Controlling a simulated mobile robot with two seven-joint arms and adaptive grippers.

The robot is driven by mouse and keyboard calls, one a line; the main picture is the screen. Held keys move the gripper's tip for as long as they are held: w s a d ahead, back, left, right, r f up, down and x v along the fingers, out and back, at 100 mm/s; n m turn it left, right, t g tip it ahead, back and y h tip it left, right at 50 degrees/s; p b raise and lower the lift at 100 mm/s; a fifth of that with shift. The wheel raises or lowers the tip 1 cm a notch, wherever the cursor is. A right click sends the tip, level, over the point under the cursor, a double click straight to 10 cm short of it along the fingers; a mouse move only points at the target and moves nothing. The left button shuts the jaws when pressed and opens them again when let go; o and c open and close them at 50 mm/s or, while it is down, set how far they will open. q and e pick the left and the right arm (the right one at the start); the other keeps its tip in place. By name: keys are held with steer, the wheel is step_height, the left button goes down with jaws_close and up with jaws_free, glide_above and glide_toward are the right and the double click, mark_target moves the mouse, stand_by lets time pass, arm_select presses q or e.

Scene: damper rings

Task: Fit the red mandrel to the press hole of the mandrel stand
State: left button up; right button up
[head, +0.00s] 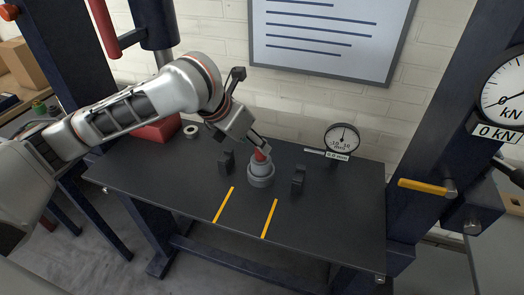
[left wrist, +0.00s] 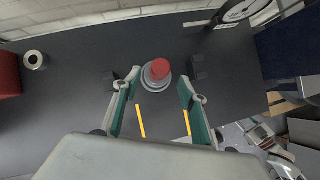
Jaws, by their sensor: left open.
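The red mandrel (head: 260,155) stands upright at the top of a grey stepped round stand (head: 261,181) on the dark bench. In the left wrist view the mandrel (left wrist: 160,68) shows as a red round top inside the grey rings of the stand (left wrist: 154,86). How deep it sits is hidden. My left gripper (head: 258,145) is just above and beside the mandrel, tilted down toward it. In the left wrist view its fingers (left wrist: 159,80) are spread wide, one on each side of mandrel and stand, with visible gaps. My right gripper is not in view.
Black blocks (head: 227,161) (head: 298,177) flank the stand. Orange strips (head: 224,205) (head: 269,218) mark the front of the bench. A dial gauge (head: 342,137) stands behind right. A grey ring (head: 190,131) and red box (head: 155,131) are at back left. The bench's front right is clear.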

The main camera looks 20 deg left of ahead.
mark_target(258, 158)
arm_select(q)
steer(key=x, duration=0.5)
steer(key=shift+w+r, duration=0.25)
steer(key=shift+w, duration=0.05)
jaws_close()
steer(key=shift+r, duration=0.1)
